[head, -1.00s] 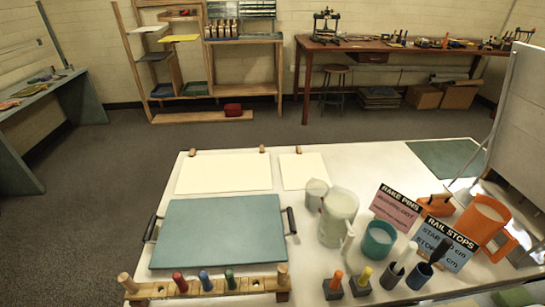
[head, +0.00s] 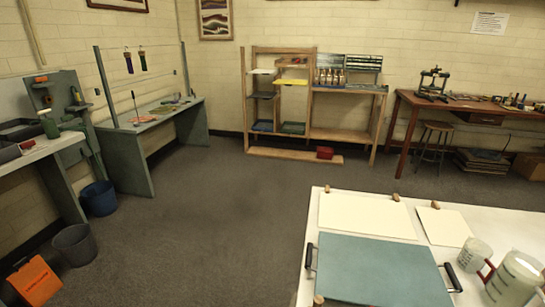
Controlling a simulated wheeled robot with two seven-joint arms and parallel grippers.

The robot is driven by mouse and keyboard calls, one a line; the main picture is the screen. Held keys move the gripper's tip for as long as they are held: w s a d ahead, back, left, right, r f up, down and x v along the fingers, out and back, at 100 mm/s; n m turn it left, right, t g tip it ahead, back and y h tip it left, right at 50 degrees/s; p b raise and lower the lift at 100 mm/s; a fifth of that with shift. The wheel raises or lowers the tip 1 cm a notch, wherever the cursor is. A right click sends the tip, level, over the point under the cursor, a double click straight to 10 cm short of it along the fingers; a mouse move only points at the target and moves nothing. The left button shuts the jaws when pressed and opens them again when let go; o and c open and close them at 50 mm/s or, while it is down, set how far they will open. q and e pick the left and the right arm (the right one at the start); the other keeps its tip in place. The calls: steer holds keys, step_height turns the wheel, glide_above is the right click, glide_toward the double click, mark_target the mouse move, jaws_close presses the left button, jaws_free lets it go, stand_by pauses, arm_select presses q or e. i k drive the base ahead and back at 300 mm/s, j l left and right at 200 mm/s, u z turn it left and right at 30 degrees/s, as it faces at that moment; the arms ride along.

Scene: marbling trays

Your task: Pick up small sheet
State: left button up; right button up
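The small sheet (head: 443,226) is a cream-white rectangle lying flat near the far edge of the white table at the lower right. A wooden peg stands at its far edge. A larger cream sheet (head: 366,215) lies just left of it, with a narrow gap between them. A blue-green tray or board (head: 378,270) with dark side handles lies in front of the larger sheet. Neither of my grippers shows in the head view.
A clear pitcher (head: 513,278) and a smaller cup (head: 474,255) stand in front of the small sheet. Open grey floor (head: 230,225) lies left of the table. Buckets (head: 75,244), an orange object (head: 37,281) and benches line the left; wooden shelves (head: 350,134) stand at the back.

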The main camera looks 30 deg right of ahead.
mark_target(444, 222)
steer(key=i+j+z, duration=0.25)
steer(key=i+j, duration=0.9)
steer(key=i+l+z, duration=0.15)
steer(key=i+z, duration=0.6)
steer(key=i+j+z, duration=0.1)
steer(key=i+z, duration=0.3)
steer(key=i, duration=0.15)
steer(key=i+z, duration=0.15)
steer(key=i, duration=0.75)
steer(key=i+j+z, duration=0.15)
steer(key=i, duration=0.7)
steer(key=i+l+z, duration=0.15)
steer(key=i+z, duration=0.3)
steer(key=i+l+z, duration=0.1)
steer(key=i+z, duration=0.15)
steer(key=z, duration=0.2)
steer(key=i+j+z, duration=0.1)
steer(key=i+z, duration=0.35)
steer(key=i+j+z, duration=0.2)
steer(key=z, duration=0.25)
